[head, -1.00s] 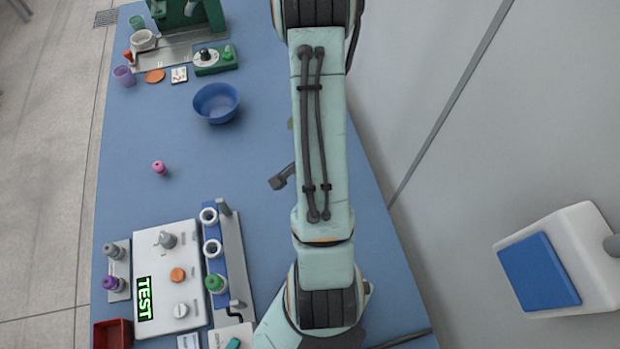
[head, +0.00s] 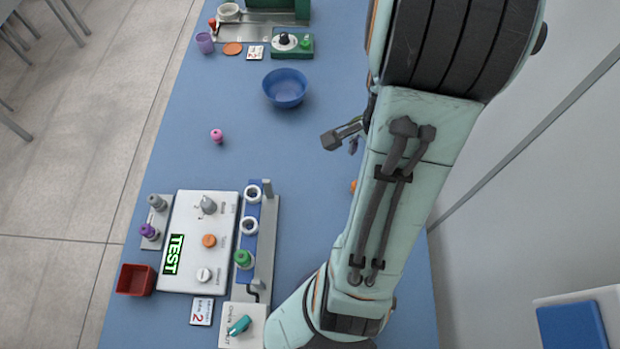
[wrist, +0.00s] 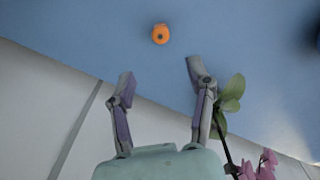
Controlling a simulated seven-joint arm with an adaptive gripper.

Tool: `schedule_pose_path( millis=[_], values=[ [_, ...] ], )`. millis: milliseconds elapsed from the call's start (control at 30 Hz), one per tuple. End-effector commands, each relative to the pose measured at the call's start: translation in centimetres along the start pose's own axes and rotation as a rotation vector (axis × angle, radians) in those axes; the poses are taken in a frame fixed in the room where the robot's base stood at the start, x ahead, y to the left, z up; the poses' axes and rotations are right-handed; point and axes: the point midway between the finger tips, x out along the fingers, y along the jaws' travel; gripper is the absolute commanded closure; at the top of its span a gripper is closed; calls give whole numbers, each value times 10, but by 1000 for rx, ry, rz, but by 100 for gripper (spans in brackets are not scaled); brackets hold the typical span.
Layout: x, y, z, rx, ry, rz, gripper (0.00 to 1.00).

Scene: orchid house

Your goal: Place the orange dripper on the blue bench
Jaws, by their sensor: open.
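The orange dripper (wrist: 160,34) is on the blue bench (wrist: 80,35) in the wrist view, ahead of and between my fingertips, with a gap to them. In the head view only a small orange edge (head: 353,186) shows beside my arm, likely the same dripper; the rest is hidden. My gripper (wrist: 160,72) is open and empty, its two fingers spread apart. In the head view part of my gripper (head: 341,141) shows at the left of my arm, over the blue bench (head: 185,115).
A plant with green leaves and pink flowers (wrist: 258,168) is close to the right finger. A blue bowl (head: 285,88), a pink dripper-like piece (head: 217,136), a white panel (head: 190,262), a vial rack (head: 268,225) and a red box (head: 136,280) stand on the bench. Its middle is clear.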

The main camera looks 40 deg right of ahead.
Motion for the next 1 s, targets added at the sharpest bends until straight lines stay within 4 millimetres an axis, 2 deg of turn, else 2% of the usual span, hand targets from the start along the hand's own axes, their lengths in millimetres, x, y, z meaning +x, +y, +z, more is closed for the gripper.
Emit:
schedule_pose_path(
  millis=[67, 167, 267, 300, 400, 533, 600, 700, 1000],
  values=[
    [-3, -3, 4, -26, 0, -3, 46],
    [-20, -20, 30, -190, -4, -19, 46],
    [-50, -38, 84, -516, -15, -41, 46],
    [-62, -40, 110, -673, -22, -48, 46],
    [-85, -29, 168, -1053, -36, -58, 46],
    [-103, 0, 215, -1440, -47, -59, 46],
    [-107, 12, 227, -1574, -51, -56, 46],
    [-109, 22, 235, -1668, -54, -51, 46],
    [-109, 23, 235, -1679, -56, -50, 46]
  ],
)
